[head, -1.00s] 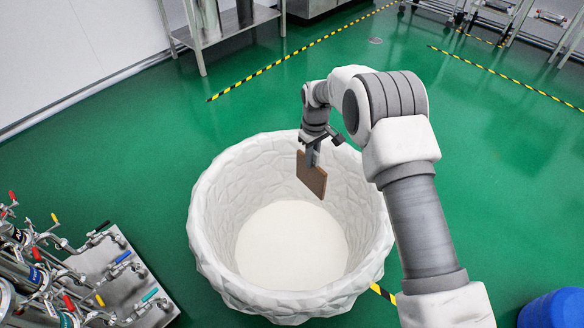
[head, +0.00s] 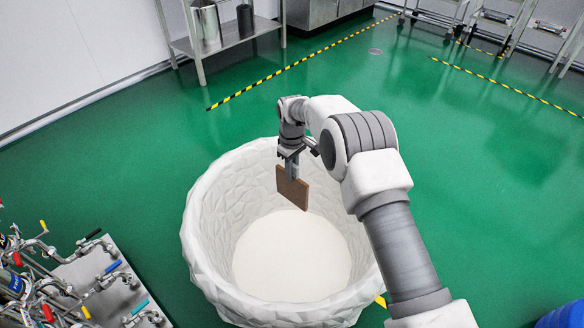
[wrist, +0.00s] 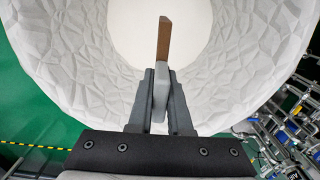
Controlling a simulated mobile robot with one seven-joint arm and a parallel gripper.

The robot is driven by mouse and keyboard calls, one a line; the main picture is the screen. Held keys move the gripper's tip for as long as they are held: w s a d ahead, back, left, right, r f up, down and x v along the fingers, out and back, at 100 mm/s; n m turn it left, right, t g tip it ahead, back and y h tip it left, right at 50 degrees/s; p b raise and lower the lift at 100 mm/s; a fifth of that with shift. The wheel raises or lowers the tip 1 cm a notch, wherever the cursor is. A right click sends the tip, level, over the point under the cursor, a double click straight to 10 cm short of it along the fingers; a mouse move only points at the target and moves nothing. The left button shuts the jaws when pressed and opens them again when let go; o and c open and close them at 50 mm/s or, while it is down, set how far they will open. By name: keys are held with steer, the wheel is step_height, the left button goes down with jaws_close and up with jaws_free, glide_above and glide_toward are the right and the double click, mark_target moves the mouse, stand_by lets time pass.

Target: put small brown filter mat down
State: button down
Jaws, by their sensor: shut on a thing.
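The small brown filter mat (head: 293,190) is a thin flat square, held upright on edge by my gripper (head: 291,168). My gripper points down and is shut on the mat's upper part. The mat hangs over the white, rough-walled round tub (head: 208,250), within its rim as seen in the head view, and apart from the floor of the tub. In the wrist view the mat (wrist: 164,38) shows edge-on beyond the fingertips (wrist: 160,88), with the tub's pale floor behind it. The tub looks empty otherwise.
Metal pipework with coloured valve handles (head: 75,275) stands at the lower left. A steel table (head: 225,40) with containers is at the back. A blue object (head: 562,316) is at the lower right. Green floor (head: 470,190) to the right is clear.

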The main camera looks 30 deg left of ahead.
mark_target(292, 200)
step_height(292, 200, down, 14)
steer(key=b, duration=0.6)
steer(key=shift+r, duration=0.15)
